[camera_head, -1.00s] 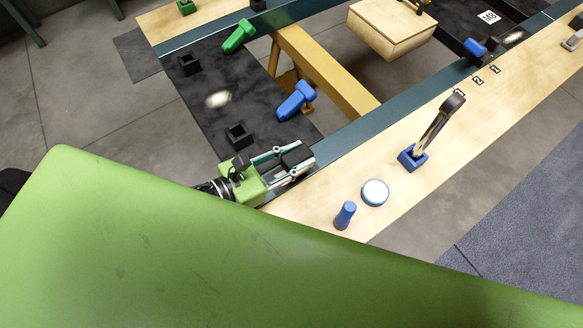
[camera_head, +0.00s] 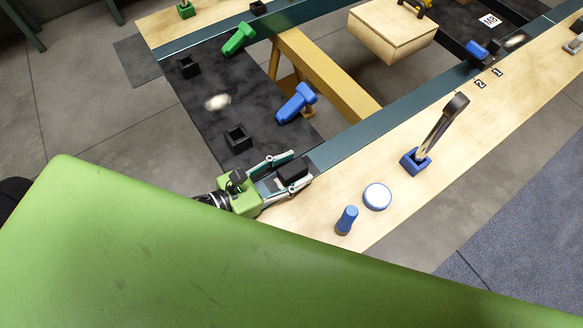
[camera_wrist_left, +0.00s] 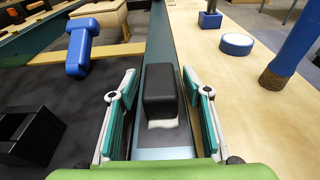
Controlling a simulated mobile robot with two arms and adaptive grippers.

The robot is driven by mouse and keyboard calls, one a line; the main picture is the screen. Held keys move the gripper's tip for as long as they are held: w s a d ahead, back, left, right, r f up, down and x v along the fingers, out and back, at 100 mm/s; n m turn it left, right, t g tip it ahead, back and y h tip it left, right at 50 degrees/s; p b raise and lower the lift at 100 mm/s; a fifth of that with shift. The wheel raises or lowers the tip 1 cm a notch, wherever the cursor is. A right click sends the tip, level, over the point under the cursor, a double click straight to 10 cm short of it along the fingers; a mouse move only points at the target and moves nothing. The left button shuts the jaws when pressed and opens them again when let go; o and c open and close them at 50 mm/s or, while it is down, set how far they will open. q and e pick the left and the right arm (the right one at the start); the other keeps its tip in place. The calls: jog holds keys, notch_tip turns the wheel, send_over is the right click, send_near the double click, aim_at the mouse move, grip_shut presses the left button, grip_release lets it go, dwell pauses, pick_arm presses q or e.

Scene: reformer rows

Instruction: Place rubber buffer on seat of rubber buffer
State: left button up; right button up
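The rubber buffer, a black block (camera_head: 293,173), is at the near end of the dark teal rail (camera_head: 350,143). My left gripper (camera_head: 291,171) is open around it, one finger on each side. In the left wrist view the block (camera_wrist_left: 160,88) stands between the two spread fingers (camera_wrist_left: 161,100), with a gap on both sides. A pale patch (camera_wrist_left: 162,123) shows on the rail at the block's near side; it may be the seat, largely hidden by the block. Whether the block lies flat on it I cannot tell. My right gripper is not in view.
Beside the rail, a wooden board carries a blue cylinder (camera_head: 347,219), a white-and-blue disc (camera_head: 377,197) and a dark-handled tool (camera_head: 438,130) in a blue holder. On the other side, the black mat holds an open black box (camera_head: 238,138) and a blue hammer-shaped part (camera_head: 297,103).

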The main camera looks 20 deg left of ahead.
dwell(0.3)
pick_arm(q)
jog(key=shift+r, duration=0.15)
jog(key=shift+s, duration=0.1)
jog(key=b+v, duration=0.3)
jog(key=v, duration=0.8)
jog(key=shift+s+a, duration=0.3)
